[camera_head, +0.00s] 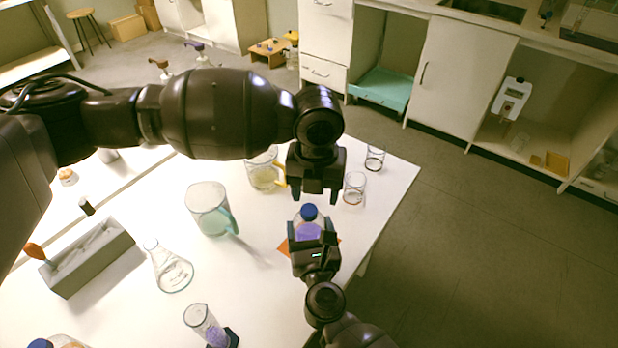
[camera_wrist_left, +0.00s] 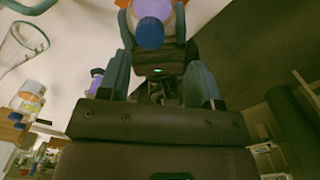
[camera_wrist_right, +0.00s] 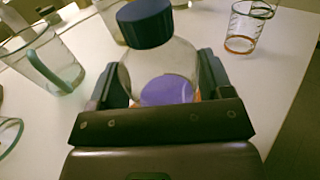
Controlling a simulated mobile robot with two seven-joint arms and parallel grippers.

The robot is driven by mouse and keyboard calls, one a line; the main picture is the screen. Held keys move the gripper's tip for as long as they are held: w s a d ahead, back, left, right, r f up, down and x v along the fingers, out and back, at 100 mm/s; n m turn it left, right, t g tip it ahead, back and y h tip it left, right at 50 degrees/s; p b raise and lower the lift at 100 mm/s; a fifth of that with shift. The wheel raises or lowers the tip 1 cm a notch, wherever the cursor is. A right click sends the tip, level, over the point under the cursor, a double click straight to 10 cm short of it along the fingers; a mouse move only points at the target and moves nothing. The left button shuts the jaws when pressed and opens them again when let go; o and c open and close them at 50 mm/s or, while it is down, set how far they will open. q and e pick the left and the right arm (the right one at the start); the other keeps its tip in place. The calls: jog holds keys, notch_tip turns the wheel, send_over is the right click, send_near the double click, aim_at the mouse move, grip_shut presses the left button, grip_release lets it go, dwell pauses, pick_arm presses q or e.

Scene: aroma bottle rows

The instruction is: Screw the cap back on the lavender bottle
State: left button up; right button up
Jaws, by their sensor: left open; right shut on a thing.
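The lavender bottle is round clear glass with purple liquid (camera_head: 308,230); it also shows in the right wrist view (camera_wrist_right: 166,90). Its dark blue cap (camera_head: 309,212) sits on the bottle's mouth in the right wrist view (camera_wrist_right: 146,24); how tightly it is screwed on cannot be told. My right gripper (camera_head: 314,246) is shut on the bottle's body, with one finger on each side. My left gripper (camera_head: 317,190) is open and empty, pointing down above the cap and apart from it. The left wrist view shows the cap (camera_wrist_left: 150,34) beyond the open fingers. An orange mat (camera_head: 283,247) shows beside the bottle's base.
A jug with a teal handle (camera_head: 208,208) and one with a yellow handle (camera_head: 264,176) stand left of the grippers. Small beakers (camera_head: 354,190) stand behind right. A flask (camera_head: 172,272), purple cylinder (camera_head: 205,325) and grey rack (camera_head: 88,258) are left. The table's right edge is close.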

pick_arm(q)
jog(key=n, duration=0.5)
jog(key=shift+s+d+r+n, duration=0.1)
jog(key=shift+d+r+n, duration=0.05)
jog(key=shift+n, duration=0.25)
jog(key=n, duration=0.4)
jog(key=shift+r, duration=0.15)
jog(key=n, duration=0.4)
jog(key=shift+r+n, duration=0.15)
jog(key=shift+n, duration=0.15)
jog(key=n, duration=0.5)
jog(key=shift+r+n, duration=0.2)
jog(key=shift+n, duration=0.2)
jog(key=n, duration=0.4)
jog(key=shift+r, duration=0.15)
jog(key=n, duration=0.6)
jog(key=shift+a+r, duration=0.15)
jog(key=shift+a, duration=0.2)
jog(key=n, duration=0.4)
jog(key=shift+w+a+r+n, duration=0.1)
jog(key=shift+w+a+n, duration=0.1)
jog(key=shift+n, duration=0.2)
jog(key=n, duration=0.4)
jog(key=shift+w+a+r, duration=0.1)
jog(key=shift+a+r, duration=0.05)
jog(key=shift+a, duration=0.05)
